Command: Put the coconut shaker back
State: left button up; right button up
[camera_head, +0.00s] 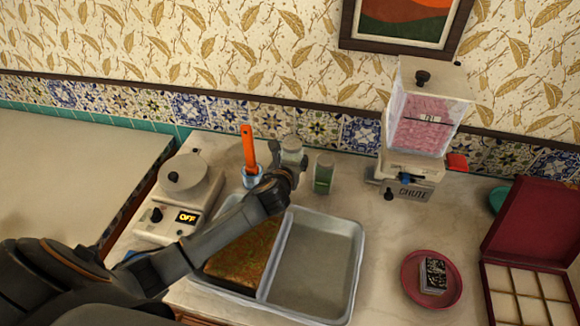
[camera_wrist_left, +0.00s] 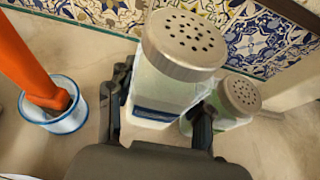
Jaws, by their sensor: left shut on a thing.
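A shaker with a perforated metal lid and a pale, clear body (camera_head: 292,153) is at the back of the counter, behind the tray. In the left wrist view this shaker (camera_wrist_left: 170,85) shows a dark blue label band. I take it for the coconut shaker, though no lettering is readable. My left gripper (camera_head: 285,175) is shut on it; in the left wrist view its fingers (camera_wrist_left: 160,118) are on both sides of the body. The shaker looks upright. Its base is hidden in the head view, so contact with the counter is unclear. My right gripper is not in view.
A green shaker (camera_head: 323,176) stands close on the right. A blue-white cup (camera_head: 252,178) with an orange-handled tool (camera_head: 248,145) is on the left. A two-part metal tray (camera_head: 352,262) lies in front.

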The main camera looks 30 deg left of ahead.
pick_arm(q)
jog(key=shift+w+a+f, duration=0.4)
jog(key=shift+f, duration=0.2)
jog(key=f, duration=0.3)
jog(key=shift+w+a, duration=0.15)
jog(key=shift+a, duration=0.05)
jog(key=shift+f, duration=0.35)
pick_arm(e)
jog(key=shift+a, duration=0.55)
pick_arm(q)
jog(key=shift+f, duration=0.1)
jog(key=o, duration=1.3)
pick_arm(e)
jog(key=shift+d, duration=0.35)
